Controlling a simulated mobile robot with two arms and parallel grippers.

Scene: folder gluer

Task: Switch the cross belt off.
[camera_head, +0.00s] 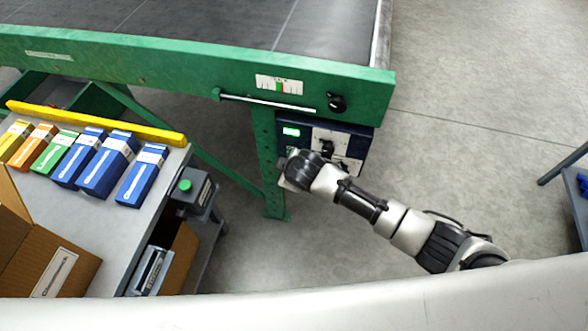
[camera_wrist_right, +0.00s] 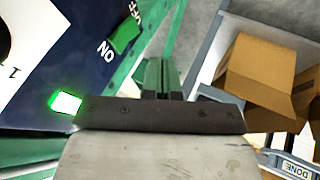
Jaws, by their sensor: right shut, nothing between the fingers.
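The dark blue control box (camera_head: 362,150) hangs under the green conveyor frame in the head view. A lit green indicator (camera_head: 291,132) is at its upper left. In the right wrist view, the blue panel (camera_wrist_right: 60,45) carries a green rocker switch (camera_wrist_right: 124,36) between the words ON and OFF. The lit green lamp (camera_wrist_right: 65,101) shows below it. My right gripper (camera_head: 287,181) is in front of the box's lower left and hides part of it. Its fingers (camera_wrist_right: 160,80) are shut and empty, beside the switch; I cannot tell whether they touch the panel. My left gripper is not in view.
The green conveyor frame (camera_head: 180,66) runs above, with a black knob (camera_head: 337,102) and a metal rod. A table at left holds several coloured cartons (camera_head: 105,165) and an open cardboard box (camera_head: 45,250).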

